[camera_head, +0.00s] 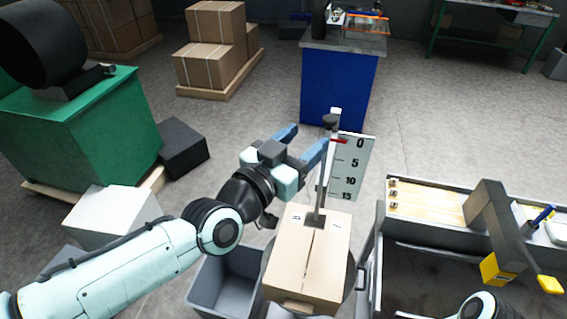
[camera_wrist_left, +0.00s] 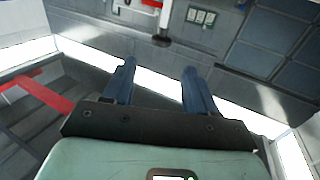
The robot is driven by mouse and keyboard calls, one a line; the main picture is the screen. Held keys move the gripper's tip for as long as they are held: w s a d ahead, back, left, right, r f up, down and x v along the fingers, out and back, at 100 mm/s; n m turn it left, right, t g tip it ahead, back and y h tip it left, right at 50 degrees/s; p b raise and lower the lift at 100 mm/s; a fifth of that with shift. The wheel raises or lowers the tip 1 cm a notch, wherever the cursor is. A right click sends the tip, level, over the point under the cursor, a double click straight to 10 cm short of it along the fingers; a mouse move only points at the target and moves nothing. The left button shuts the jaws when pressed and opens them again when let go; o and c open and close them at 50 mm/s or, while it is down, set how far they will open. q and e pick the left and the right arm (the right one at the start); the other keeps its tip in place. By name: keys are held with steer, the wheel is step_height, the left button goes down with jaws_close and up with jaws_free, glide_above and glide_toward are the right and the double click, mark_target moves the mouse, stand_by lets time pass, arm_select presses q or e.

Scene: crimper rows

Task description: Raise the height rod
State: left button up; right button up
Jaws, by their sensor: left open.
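The height rod (camera_head: 323,185) is a slim grey upright post with a black knob (camera_head: 330,120) near its top. It stands on a tan box (camera_head: 308,262) with a seam down its top. A white scale plate (camera_head: 352,165) marked 0, 5, 10, 15 is beside it, and a red pointer (camera_head: 339,141) is near the 0. My left gripper (camera_head: 305,143) has its blue fingers spread just left of the rod's upper part. Contact cannot be told. In the left wrist view the gripper (camera_wrist_left: 159,72) shows apart with nothing between its fingers.
A grey bin (camera_head: 219,288) stands left of the box. A blue cabinet (camera_head: 338,88) stands behind, a green one (camera_head: 85,135) at left.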

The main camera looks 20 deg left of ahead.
arm_select(q)
steer(key=b+v, duration=0.1)
steer(key=v, duration=0.5)
steer(key=shift+w, duration=0.1)
stand_by(0.3)
